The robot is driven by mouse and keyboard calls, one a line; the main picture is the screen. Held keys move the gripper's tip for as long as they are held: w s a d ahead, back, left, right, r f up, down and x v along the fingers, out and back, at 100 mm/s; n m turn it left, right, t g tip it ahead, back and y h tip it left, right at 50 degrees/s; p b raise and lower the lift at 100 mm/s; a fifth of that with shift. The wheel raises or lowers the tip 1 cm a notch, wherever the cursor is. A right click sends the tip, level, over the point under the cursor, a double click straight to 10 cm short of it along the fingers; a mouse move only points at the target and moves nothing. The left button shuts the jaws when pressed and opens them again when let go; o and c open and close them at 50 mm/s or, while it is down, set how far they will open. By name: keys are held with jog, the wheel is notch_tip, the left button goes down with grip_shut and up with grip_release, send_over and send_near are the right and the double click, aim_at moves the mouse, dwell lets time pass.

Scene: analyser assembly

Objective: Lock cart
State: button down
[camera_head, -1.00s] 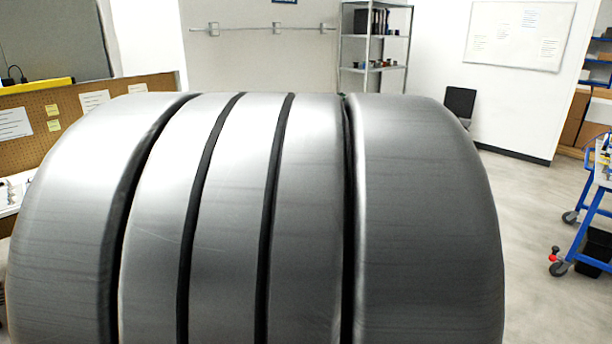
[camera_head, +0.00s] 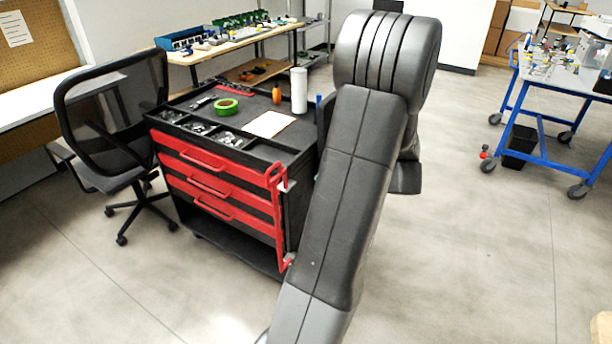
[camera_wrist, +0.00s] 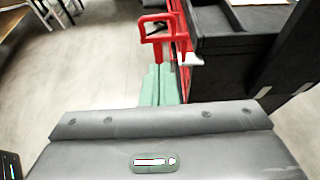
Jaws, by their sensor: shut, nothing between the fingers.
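A black tool cart (camera_head: 243,245) with red drawers (camera_head: 215,188) stands left of centre in the head view. A red upright bar (camera_head: 278,225) with a looped red handle (camera_head: 273,177) runs down its right front edge. In the wrist view, the red handle (camera_wrist: 158,19) is just beyond my gripper (camera_wrist: 160,72). The green fingers are shut and empty, pointing at the handle and the cart's edge. I cannot tell whether they touch it. My gripper is hidden behind my arm in the head view.
The cart top holds green tape (camera_head: 226,106), an orange bottle (camera_head: 276,94) and a white cylinder (camera_head: 299,90). An office chair (camera_head: 112,120) stands close left. A blue-framed cart (camera_head: 545,120) is far right. Floor in front and right is clear.

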aim_at(285, 170)
jog(key=shift+a+r+p+x, duration=0.1)
jog(key=shift+r+p+x, duration=0.2)
jog(key=shift+x, duration=1.85)
jog(key=shift+a+r+p+x, duration=0.15)
jog(key=shift+r+x, duration=0.2)
jog(key=shift+x, duration=1.8)
jog(key=shift+a+r+p+x, duration=0.15)
jog(key=shift+r+x, duration=0.2)
jog(key=shift+x, duration=1.8)
jog(key=shift+w, duration=0.15)
